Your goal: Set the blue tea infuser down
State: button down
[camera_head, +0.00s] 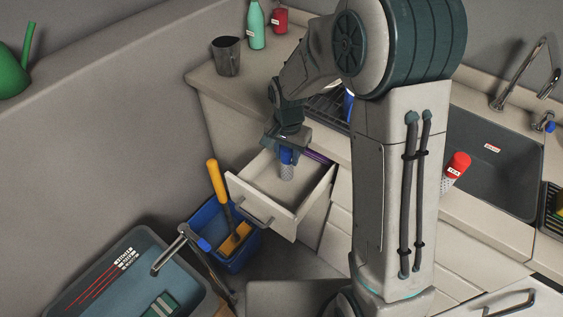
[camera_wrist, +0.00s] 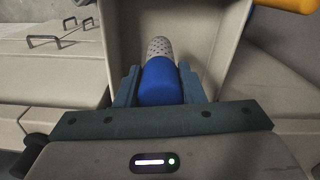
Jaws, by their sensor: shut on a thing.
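The blue tea infuser (camera_head: 287,171) has a blue top and a pale perforated lower part. My gripper (camera_head: 286,148) points down and is shut on its blue top. The infuser hangs upright over the inside of the open drawer (camera_head: 252,184); I cannot tell whether its tip touches the drawer floor. In the wrist view the blue part of the infuser (camera_wrist: 158,82) lies between the two fingers of my gripper (camera_wrist: 158,88), with the perforated end beyond it. A purple item (camera_head: 318,157) lies at the drawer's back right, partly hidden.
A dark mug (camera_head: 227,56), a green bottle (camera_head: 256,26) and a red container (camera_head: 280,20) stand on the counter. A blue bucket (camera_head: 214,222) with a yellow-handled tool is beside the drawer. The drawer's front left is clear.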

jog(key=shift+w+a+f, duration=0.25)
jog(key=shift+a+f, duration=0.3)
jog(key=shift+a, duration=0.35)
notch_tip(320, 180, down, 4)
jog(key=shift+f+p, duration=0.1)
jog(key=shift+p, duration=0.3)
jog(key=shift+f+b, duration=0.5)
jog(key=shift+b, duration=0.05)
jog(key=shift+f, duration=0.1)
jog(key=c, duration=0.9)
grip_release()
jog(key=shift+c, duration=0.2)
